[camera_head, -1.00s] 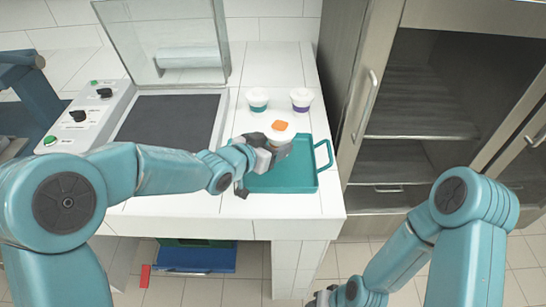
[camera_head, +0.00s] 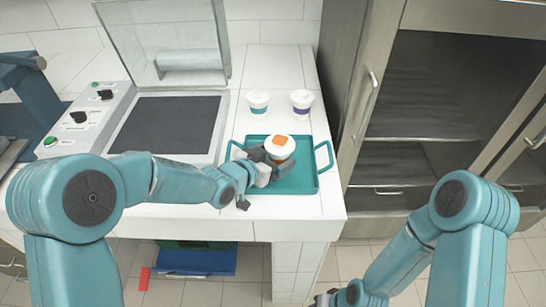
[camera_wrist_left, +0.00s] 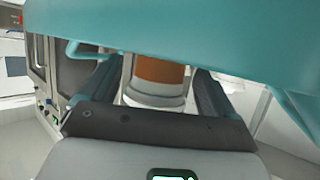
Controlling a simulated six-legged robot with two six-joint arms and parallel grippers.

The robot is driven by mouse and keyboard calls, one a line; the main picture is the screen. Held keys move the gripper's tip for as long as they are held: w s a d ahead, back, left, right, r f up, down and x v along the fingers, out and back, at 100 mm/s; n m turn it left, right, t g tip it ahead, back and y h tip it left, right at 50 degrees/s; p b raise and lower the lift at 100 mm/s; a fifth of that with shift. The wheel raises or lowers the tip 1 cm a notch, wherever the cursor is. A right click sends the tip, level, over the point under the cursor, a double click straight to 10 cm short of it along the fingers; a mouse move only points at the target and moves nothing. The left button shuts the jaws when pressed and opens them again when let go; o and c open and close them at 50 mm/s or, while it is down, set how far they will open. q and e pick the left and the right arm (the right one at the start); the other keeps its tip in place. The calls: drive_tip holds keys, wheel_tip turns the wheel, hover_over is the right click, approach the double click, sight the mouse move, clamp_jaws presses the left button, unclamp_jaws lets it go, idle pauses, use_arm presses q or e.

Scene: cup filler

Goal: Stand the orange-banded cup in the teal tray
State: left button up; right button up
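In the left wrist view the cup's orange band (camera_wrist_left: 160,72) sits between the two fingers. The tray's teal wall (camera_wrist_left: 200,25) hides the cup's far end there, so contact with the tray floor cannot be seen. My right gripper (camera_head: 325,298) is at the bottom edge, mostly cut off.
A teal-banded cup (camera_head: 258,102) and a purple-banded cup (camera_head: 302,103) stand on the white counter behind the tray. A machine with a dark plate (camera_head: 168,124) and raised clear lid is at left. A metal cabinet (camera_head: 360,105) stands right of the counter. The tray's right part is clear.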

use_arm(q)
drive_tip(key=shift+r, duration=0.1)
drive_tip(key=shift+r+p, duration=0.15)
drive_tip(key=shift+p, duration=0.15)
drive_tip(key=b+v, duration=0.1)
drive_tip(key=v, duration=1)
drive_tip(key=shift+s+a, duration=0.25)
drive_tip(key=shift+s, duration=0.05)
